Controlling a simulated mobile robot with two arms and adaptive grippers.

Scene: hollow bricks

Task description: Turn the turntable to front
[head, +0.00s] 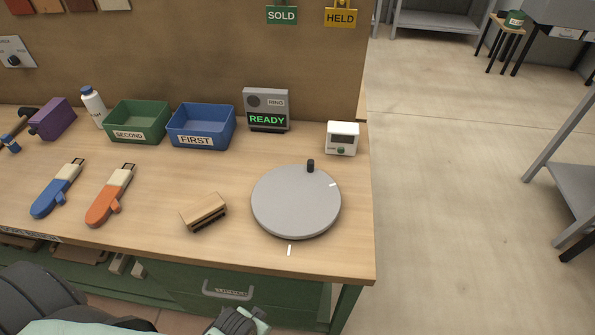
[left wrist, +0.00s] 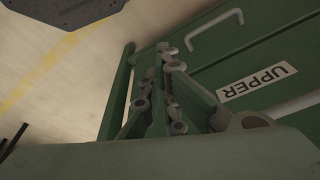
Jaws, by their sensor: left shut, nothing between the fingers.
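The turntable (head: 290,205) is a round grey disc near the right end of the workbench. A black upright knob (head: 310,166) stands at its back edge, slightly right of centre. A white line (head: 333,184) marks the disc's right-back rim, and a separate white mark (head: 289,250) lies on the bench just in front of the disc. My left gripper (head: 243,321) is at the bottom edge of the head view, in front of the bench and apart from the turntable. In the left wrist view its fingers (left wrist: 165,65) are shut and empty. My right gripper is not in view.
A wooden brush (head: 203,211) lies left of the turntable; a white timer (head: 342,138) and the READY box (head: 267,110) stand behind it. Green (head: 137,121) and blue (head: 201,126) bins are further left. A drawer handle (head: 228,291) protrudes from the bench front.

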